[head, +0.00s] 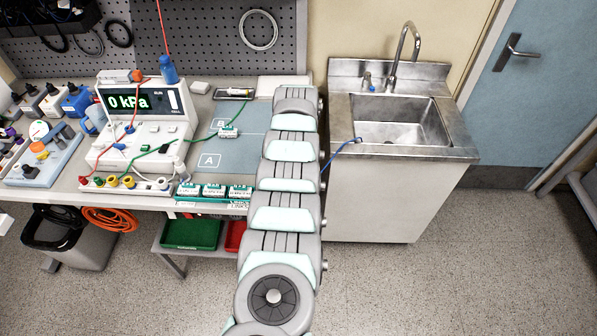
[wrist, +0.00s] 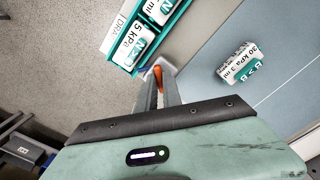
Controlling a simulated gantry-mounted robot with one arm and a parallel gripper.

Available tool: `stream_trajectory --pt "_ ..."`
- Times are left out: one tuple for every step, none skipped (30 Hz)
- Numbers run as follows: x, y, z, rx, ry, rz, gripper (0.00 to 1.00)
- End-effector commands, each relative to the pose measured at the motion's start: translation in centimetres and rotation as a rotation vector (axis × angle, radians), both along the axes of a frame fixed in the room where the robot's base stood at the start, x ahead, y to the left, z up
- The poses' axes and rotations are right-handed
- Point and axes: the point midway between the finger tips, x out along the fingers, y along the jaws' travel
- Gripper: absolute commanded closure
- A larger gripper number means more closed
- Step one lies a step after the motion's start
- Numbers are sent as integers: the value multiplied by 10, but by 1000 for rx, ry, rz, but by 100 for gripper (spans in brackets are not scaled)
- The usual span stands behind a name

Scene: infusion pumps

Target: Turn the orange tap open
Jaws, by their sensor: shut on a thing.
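A small orange piece (wrist: 158,74), which looks like the tap's handle, shows between the fingertips in the wrist view. My gripper (wrist: 158,84) is shut on it. A bit of blue shows just left of the orange piece. The fingers are beside the teal rack (wrist: 136,72) of white labelled modules, near the edge of the blue-grey mat (wrist: 290,100). In the head view my arm covers the gripper and this orange piece. The tap's body and the angle of its handle cannot be made out.
A white module (wrist: 241,62) marked 30 kPa lies on the mat. In the head view, a pressure display unit (head: 145,103) reading 0 kPa stands left of the mat. A blue tube (head: 340,150) reaches from beside my arm towards the steel sink (head: 395,122) at right.

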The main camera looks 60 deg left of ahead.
Motion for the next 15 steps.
stream_trajectory --pt "0 0 0 0 -1 1 100" --pt "0 0 0 0 -1 1 100" --pt "0 0 0 0 0 1 100" --pt "0 0 0 0 -1 1 100" --pt "0 0 0 0 -1 1 100" --pt "0 0 0 0 -1 1 100" --pt "0 0 0 0 0 1 89" --pt "0 0 0 0 0 1 87" --pt "0 0 0 0 0 1 84" --pt "0 0 0 0 0 1 81" --pt "0 0 0 0 0 1 79" --pt "0 0 0 0 0 1 75" --pt "0 0 0 0 0 1 73" --pt "0 0 0 0 0 0 70" --pt "0 0 0 0 0 0 68"
